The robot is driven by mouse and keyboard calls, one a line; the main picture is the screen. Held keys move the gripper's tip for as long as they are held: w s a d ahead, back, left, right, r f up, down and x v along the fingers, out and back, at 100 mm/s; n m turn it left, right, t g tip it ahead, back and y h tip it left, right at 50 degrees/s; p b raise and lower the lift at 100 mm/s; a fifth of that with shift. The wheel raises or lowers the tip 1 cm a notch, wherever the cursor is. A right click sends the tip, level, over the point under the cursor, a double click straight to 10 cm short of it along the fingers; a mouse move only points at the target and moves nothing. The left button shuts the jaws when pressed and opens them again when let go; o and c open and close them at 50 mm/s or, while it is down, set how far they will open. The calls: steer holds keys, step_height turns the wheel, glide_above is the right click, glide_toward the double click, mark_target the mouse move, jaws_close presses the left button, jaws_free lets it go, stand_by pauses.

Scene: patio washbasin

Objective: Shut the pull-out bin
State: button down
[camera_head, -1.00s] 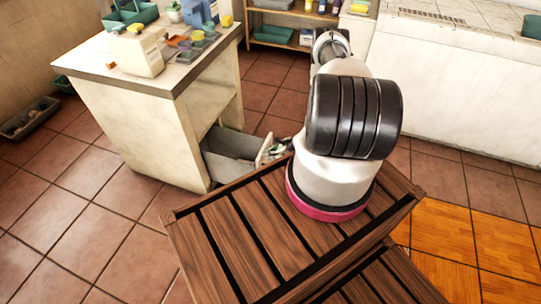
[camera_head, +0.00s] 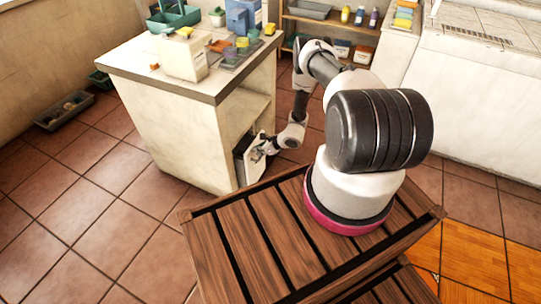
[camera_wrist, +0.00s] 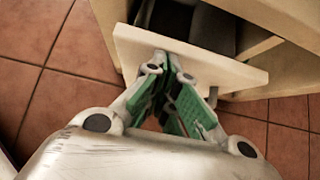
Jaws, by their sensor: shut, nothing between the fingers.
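The pull-out bin (camera_head: 246,166) sits low in the side of the pale cabinet (camera_head: 180,130). It stands out a short way, with its cream front panel apart from the cabinet. In the wrist view, the bin's front panel (camera_wrist: 228,72) crosses the upper middle, and the dark bin interior (camera_wrist: 180,18) shows behind it. My gripper (camera_wrist: 167,62) is shut and empty, with its fingertips at the outer face of the panel, seemingly touching it. In the head view my gripper (camera_head: 262,148) is small beside the panel, which it partly hides.
The cabinet top holds a white box (camera_head: 182,58), a green caddy (camera_head: 174,18) and several small coloured items. A shelf with bottles (camera_head: 325,22) stands behind. A tiled white counter (camera_head: 470,100) is at the right. The tiled floor left of the cabinet is mostly clear.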

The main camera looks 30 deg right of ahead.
steer(key=shift+w+a, duration=1.05)
steer(key=shift+w, duration=0.3)
